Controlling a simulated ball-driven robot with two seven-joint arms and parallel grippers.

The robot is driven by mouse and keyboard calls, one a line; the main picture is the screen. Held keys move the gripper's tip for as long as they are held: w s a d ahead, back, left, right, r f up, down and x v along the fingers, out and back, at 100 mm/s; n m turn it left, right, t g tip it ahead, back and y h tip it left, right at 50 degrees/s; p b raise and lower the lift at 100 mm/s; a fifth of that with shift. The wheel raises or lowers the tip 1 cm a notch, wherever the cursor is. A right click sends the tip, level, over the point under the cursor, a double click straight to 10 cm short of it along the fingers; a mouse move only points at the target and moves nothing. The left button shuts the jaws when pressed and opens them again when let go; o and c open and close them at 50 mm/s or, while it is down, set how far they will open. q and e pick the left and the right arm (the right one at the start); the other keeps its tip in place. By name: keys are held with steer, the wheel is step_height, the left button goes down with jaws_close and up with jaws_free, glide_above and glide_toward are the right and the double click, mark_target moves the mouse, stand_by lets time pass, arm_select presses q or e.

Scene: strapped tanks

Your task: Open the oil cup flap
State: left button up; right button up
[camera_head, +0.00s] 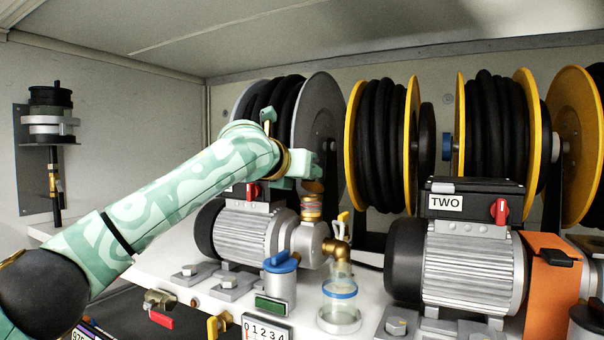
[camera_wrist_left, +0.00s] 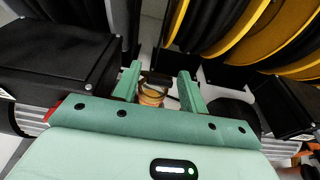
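The oil cup is a small brass-coloured cup (camera_head: 312,208) standing upright on the left grey pump, with a brownish flap (camera_head: 313,187) at its top, partly behind my gripper. My left gripper (camera_head: 312,168) is just above the cup. In the left wrist view my left gripper (camera_wrist_left: 159,88) has its two green fingers apart, with the cup (camera_wrist_left: 152,96) beyond and between them, nearer the left finger. A dark piece shows at the cup's top there. I cannot tell whether the fingers touch the flap or how far it is open. My right gripper is not in view.
Behind stand hose reels, one with a yellow rim (camera_head: 356,150). A brass elbow with a yellow handle (camera_head: 341,245) and a blue-lidded canister (camera_head: 281,280) are close by. A motor marked TWO (camera_head: 458,265) stands to the right.

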arm_select(q)
steer(key=shift+s+f, duration=0.1)
steer(key=b+v, duration=0.6)
steer(key=v, duration=1)
steer(key=shift+b, duration=0.35)
